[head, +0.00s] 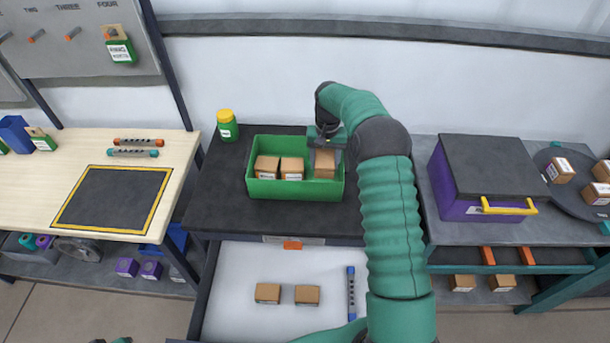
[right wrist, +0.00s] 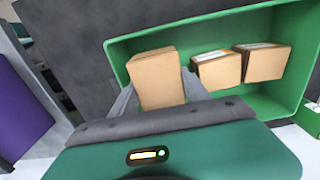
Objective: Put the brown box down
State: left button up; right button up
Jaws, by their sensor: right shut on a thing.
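The held brown box (head: 325,162) is between the fingers of my right gripper (head: 325,148), at the right end of a green bin (head: 295,190). In the right wrist view the brown box (right wrist: 156,80) sits between the two grey fingers (right wrist: 160,98), which are shut on it. I cannot tell whether the box touches the bin floor. Two other brown boxes (head: 267,167) stand side by side in the left and middle of the bin. My left gripper (head: 122,340) barely shows at the bottom edge, and its fingers are not visible.
A green jar with yellow lid (head: 227,126) stands left of the bin. A purple case (head: 480,180) with a yellow handle is on the right. The dark counter left of the bin is mostly clear.

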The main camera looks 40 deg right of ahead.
notch_tip(320, 180, down, 3)
jog(key=shift+s+a+p, duration=0.1)
jog(key=shift+s+p, duration=0.05)
jog(key=shift+p, duration=0.15)
jog(key=f, duration=0.2)
jog(key=w+f, duration=0.1)
jog(key=f, duration=0.1)
jog(key=shift+f+p, duration=0.25)
jog(key=shift+p, duration=0.15)
jog(key=shift+f, duration=0.1)
jog(key=shift+c, duration=0.8)
jog(key=shift+s, duration=0.25)
jog(key=o, duration=1.6)
jog(key=shift+w, duration=0.15)
pick_arm(q)
jog(key=shift+r, duration=0.7)
